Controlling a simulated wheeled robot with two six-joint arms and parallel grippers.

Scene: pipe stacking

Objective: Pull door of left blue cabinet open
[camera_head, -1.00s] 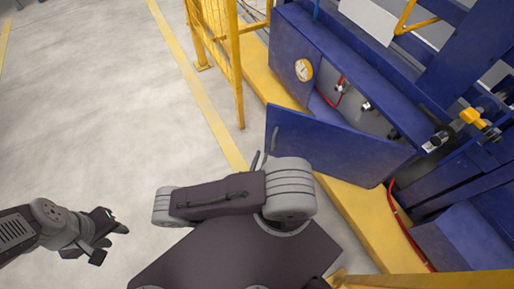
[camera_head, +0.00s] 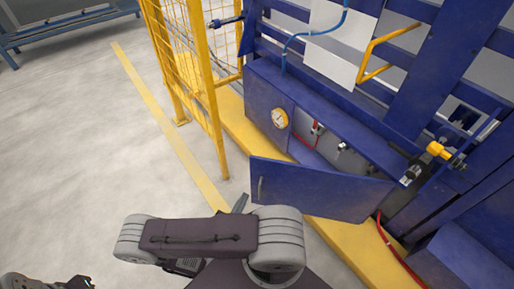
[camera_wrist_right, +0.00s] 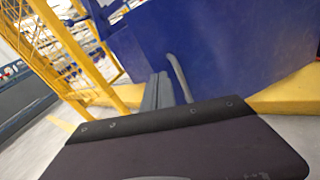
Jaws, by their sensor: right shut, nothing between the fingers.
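The blue cabinet (camera_head: 262,101) has a round gauge on its front. Its blue door (camera_head: 325,190) stands swung out, and the interior shows behind it. A curved handle (camera_head: 261,189) is near the door's free edge; it also shows in the right wrist view (camera_wrist_right: 180,78). My right gripper (camera_head: 240,203) is just left of and below the handle, at the door's free edge. In the right wrist view its fingers (camera_wrist_right: 157,92) are together and empty, beside the handle. Whether they touch the door I cannot tell. My left gripper (camera_head: 75,283) is cut off at the bottom left.
A yellow mesh fence (camera_head: 190,70) stands left of the cabinet. A yellow base strip (camera_head: 340,240) runs along the floor below the door. A red hose (camera_head: 390,240) hangs right of the door. The grey floor (camera_head: 80,150) at left is clear.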

